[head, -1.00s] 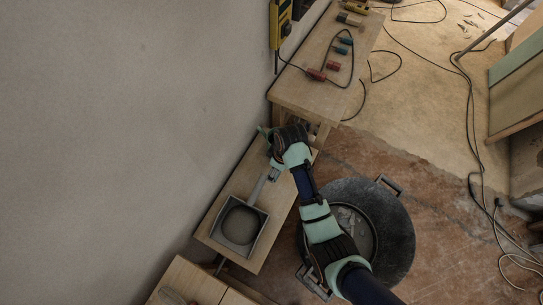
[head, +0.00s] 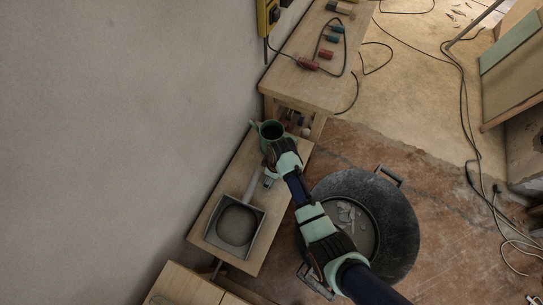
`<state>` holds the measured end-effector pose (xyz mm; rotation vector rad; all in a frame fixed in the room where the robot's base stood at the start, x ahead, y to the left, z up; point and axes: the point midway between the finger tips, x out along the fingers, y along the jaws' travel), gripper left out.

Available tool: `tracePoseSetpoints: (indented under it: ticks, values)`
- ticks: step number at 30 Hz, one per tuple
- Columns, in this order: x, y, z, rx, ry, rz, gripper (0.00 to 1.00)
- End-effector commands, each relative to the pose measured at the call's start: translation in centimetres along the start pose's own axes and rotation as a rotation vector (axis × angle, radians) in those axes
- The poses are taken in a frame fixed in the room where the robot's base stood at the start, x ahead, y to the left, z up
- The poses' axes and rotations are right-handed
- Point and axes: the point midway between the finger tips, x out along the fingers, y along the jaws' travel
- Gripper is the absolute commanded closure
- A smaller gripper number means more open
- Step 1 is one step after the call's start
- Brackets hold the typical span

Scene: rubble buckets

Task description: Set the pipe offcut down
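My gripper (head: 272,158) is over the narrow wooden bench (head: 222,251), at the front edge of a green mug-like vessel (head: 270,131) with a dark inside. The gripper's fingers are dark and small here, and I cannot tell whether they are open or shut. A small grey piece (head: 269,181) shows just below the gripper, beside the dustpan handle; it may be the pipe offcut, but I cannot tell for sure. I cannot tell whether it touches the gripper or lies on the bench.
A grey dustpan (head: 258,216) lies on the bench. A black bucket (head: 403,226) with rubble stands on the floor to the right, under my arm. A higher wooden table (head: 290,88) behind holds red and blue pieces and a cable. A wall bounds the left.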

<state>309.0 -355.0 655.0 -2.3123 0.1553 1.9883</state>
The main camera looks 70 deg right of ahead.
Motion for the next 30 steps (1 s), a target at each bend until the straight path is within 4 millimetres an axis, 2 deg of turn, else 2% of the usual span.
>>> tracePoseSetpoints:
  ticks: [3, 4, 5, 14, 17, 20, 27, 30]
  values:
    - [0.3, 0.0, 0.1, 0.000, 0.000, 0.000, 0.36]
    - [0.3, 0.0, 0.1, 0.000, 0.000, 0.000, 0.06]
    - [0.3, 0.0, 0.0, 0.000, 0.000, 0.000, 0.01]
    - [0.2, 0.0, 0.0, 0.000, 0.000, 0.000, 0.00]
    - [-0.4, 0.0, -0.1, 0.000, 0.000, 0.000, 0.00]
    - [-2.3, 0.1, -0.1, 0.000, 0.001, 0.001, 0.00]
    - [-8.5, 0.1, -0.2, 0.001, 0.003, 0.002, 0.00]
    - [-10.4, 0.1, -0.1, 0.000, 0.002, 0.001, 0.00]
